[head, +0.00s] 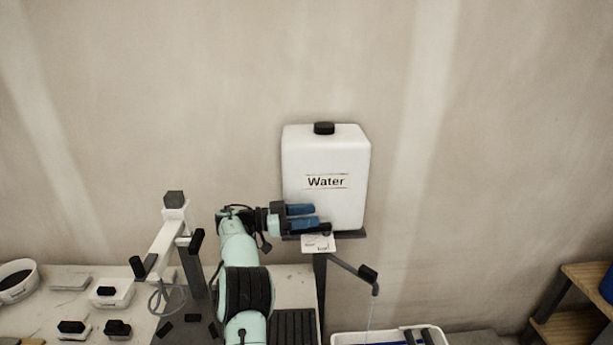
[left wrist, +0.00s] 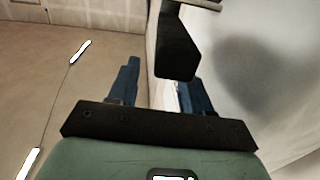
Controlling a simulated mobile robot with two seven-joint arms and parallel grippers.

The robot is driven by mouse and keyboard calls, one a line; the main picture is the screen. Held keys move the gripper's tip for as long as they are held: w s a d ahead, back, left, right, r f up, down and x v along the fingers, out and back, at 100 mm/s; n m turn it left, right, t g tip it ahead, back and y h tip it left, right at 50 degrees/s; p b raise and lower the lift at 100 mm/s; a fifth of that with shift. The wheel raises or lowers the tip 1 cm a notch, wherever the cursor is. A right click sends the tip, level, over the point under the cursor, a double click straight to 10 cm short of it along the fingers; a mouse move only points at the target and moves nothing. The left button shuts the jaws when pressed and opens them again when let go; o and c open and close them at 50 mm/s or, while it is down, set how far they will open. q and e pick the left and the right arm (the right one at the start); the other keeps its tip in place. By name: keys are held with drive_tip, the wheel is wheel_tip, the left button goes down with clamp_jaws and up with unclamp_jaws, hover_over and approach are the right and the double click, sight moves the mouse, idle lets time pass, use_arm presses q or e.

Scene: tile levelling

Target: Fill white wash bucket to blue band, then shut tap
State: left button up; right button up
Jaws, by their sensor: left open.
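The white water tank (head: 326,180), labelled "Water", stands on a dark stand against the wall. A thin stream of water (head: 371,312) falls from the spout (head: 374,289) toward the white wash bucket (head: 340,338) at the bottom edge. My left gripper (head: 314,217) is open in front of the tank's lower part. In the left wrist view, a black block (left wrist: 178,48), apparently the tap handle, shows between and beyond the blue fingers (left wrist: 158,85). Contact cannot be told. My right gripper is not in view.
A pale table (head: 60,307) at the left holds a white bowl (head: 17,282), small black-topped pieces and a white frame (head: 170,235). A small card (head: 318,243) hangs below the tank. Wooden shelves (head: 575,325) stand at the far right.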

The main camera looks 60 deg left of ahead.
use_arm(q)
wheel_tip(320, 180, up, 16)
drive_tip(key=p, duration=0.3)
drive_tip(key=shift+w, duration=0.1)
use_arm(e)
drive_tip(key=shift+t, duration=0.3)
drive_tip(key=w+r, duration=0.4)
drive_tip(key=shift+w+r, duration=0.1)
